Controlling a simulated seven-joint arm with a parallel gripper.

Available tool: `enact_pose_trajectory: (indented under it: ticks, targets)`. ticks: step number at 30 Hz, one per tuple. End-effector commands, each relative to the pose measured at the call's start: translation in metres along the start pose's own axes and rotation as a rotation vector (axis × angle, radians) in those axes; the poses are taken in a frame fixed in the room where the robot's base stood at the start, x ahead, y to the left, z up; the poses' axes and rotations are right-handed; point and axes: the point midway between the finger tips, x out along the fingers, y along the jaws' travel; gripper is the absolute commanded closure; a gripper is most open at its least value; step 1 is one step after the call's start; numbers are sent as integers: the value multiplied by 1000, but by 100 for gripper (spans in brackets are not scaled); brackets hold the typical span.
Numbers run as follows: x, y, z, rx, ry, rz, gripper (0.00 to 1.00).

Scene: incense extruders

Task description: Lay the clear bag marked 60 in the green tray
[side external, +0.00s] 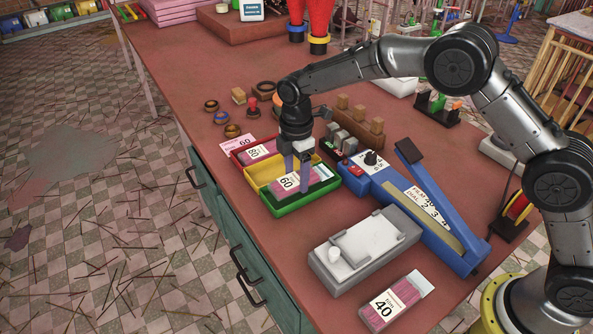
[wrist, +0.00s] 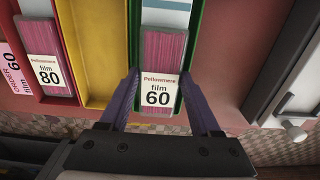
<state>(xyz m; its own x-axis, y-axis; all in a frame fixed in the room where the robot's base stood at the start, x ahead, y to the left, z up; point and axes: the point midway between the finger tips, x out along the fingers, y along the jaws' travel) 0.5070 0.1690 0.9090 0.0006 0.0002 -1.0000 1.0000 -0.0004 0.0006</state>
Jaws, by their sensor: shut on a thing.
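I cannot tell whether the bag touches the tray floor.
A yellow tray (side external: 254,177) adjoins the green one, then a red tray with a bag marked 80 (wrist: 45,72). A pink-labelled 60 item (side external: 234,143) lies beyond. A blue sealer (side external: 415,205), grey scale (side external: 362,250) and bag marked 40 (side external: 391,300) stand to the right.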

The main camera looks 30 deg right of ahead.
Motion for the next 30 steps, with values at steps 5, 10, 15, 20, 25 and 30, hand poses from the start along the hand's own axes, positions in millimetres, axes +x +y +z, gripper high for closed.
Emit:
enact_pose_trajectory:
  ticks: [5,10,15,20,25,30]
  targets:
    - [0,0,0,0,0,0,34]
    - [0,0,0,0,0,0,4]
    - [0,0,0,0,0,0,1]
    - [0,0,0,0,0,-1,1]
    - [0,0,0,0,0,-1,1]
    - [0,0,0,0,0,-1,1]
